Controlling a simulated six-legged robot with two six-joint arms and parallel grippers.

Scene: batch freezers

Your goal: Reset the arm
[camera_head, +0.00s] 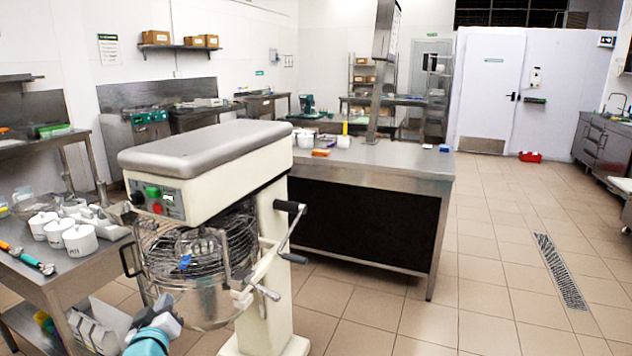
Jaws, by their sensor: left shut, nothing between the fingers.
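My left arm comes in at the bottom left with a teal link. My left gripper (168,308) is small in view, in front of the lower left of the mixer's bowl. Its fingers are shut with nothing between them. I cannot tell whether it touches the bowl. The large cream mixer (205,150) has a grey top, green and red buttons, and a wire guard (190,235) over its metal bowl (205,300). A lever with black handles (288,230) is on its right side. My right gripper is not in view.
A steel table (85,270) with white tubs (80,240) stands left of the mixer. A steel counter (390,160) with a dark front stands behind it. The tiled floor is open to the right, with a drain grate (560,270). A red item (530,156) lies near the white door.

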